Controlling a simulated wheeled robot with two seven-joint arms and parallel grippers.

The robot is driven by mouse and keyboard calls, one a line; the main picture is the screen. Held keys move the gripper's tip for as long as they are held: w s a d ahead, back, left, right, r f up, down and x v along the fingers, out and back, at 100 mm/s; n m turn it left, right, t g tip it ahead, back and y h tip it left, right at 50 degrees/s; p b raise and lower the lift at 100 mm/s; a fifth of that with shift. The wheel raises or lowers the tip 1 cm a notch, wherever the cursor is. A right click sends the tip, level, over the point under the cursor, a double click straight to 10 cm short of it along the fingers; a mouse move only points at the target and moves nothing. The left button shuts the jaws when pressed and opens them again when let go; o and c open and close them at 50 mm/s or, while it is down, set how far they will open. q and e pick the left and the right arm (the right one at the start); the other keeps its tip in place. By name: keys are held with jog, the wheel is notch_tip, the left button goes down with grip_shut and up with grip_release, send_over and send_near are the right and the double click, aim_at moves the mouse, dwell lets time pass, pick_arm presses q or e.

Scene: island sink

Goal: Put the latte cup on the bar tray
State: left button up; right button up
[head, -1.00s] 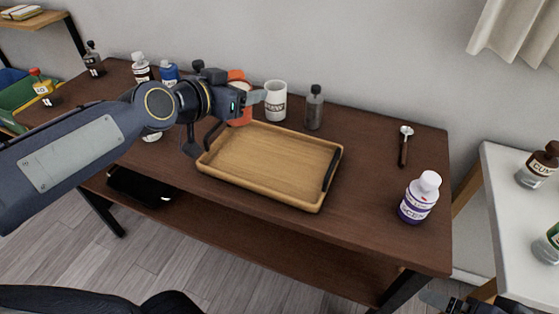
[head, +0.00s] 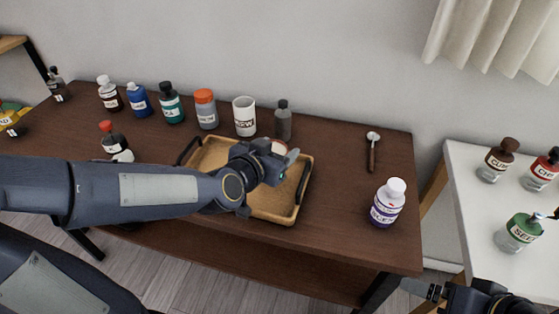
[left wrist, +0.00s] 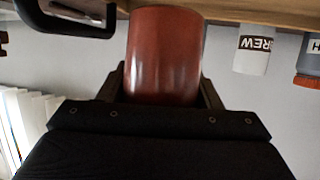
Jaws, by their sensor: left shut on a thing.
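My left gripper (head: 284,156) is over the right part of the wooden bar tray (head: 211,152), which has dark handles. It is shut on a reddish-brown cup, likely the latte cup; only a little of the cup's rim (head: 279,146) shows behind the gripper in the head view. In the left wrist view the cup (left wrist: 164,55) fills the space between the two fingers, with the tray's wood (left wrist: 240,11) along the top edge. I cannot tell whether the cup touches the tray. My right gripper (head: 424,289) is at the bottom right, away from the table; its jaws are unclear.
A white mug (head: 245,117) and a grey bottle (head: 283,121) stand behind the tray. Several bottles line the table's back left. A purple-labelled white bottle (head: 387,203) and a spoon (head: 373,152) are to the right. A white table (head: 460,165) with bottles stands far right.

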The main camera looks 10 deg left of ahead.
pick_arm(q)
jog(key=shift+d+f, duration=0.15)
jog(key=shift+f, duration=0.05)
jog(key=shift+d+f+b, duration=0.15)
jog(key=shift+f+b, duration=0.55)
jog(key=shift+f, duration=0.9)
jog(key=shift+f, duration=0.1)
jog(key=o, duration=0.9)
jog(key=shift+f, duration=0.1)
jog(key=shift+o, duration=0.2)
